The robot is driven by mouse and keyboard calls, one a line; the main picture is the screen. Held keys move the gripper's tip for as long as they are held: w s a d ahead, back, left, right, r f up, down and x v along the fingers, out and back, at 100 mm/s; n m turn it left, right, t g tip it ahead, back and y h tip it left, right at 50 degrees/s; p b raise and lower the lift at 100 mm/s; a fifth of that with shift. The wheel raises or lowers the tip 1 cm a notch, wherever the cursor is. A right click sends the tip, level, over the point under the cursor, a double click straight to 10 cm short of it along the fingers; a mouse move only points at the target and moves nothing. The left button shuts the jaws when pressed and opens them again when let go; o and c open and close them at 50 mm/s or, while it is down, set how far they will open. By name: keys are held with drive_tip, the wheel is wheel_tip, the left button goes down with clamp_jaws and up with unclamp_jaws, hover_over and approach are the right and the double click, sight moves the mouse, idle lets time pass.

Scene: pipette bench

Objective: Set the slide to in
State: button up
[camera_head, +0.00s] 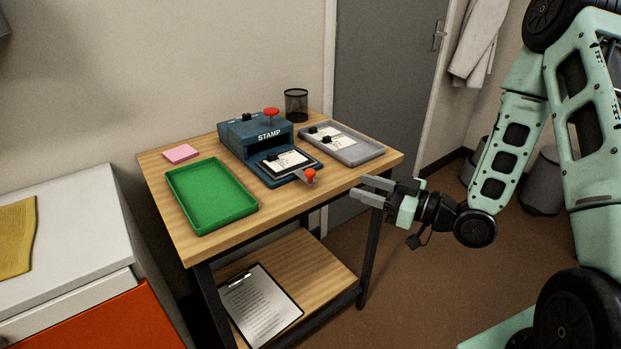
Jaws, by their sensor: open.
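A blue stamp machine (238,140) marked STAMP stands towards the back of the wooden table. Its slide (273,181) sticks out of the front opening, with a white card and a small black piece on it. A red knob (309,176) is at the slide's front right end, on a short metal arm. Another red knob (271,113) is on top of the machine. My gripper (359,187) is open and empty, off the table's right front edge. It points left, to the right of the slide knob and apart from it.
A green tray (192,218) lies left of the machine, near a pink pad (180,153). A grey tray (366,152) with cards lies right of it, with a black mesh cup (296,105) behind. A clipboard (262,306) lies on the lower shelf.

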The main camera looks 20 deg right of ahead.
sight(314, 173)
drive_tip(key=b+x, duration=1)
drive_tip(key=x, duration=0.4)
drive_tip(key=shift+s+a, duration=0.15)
drive_tip(key=shift+s, duration=0.05)
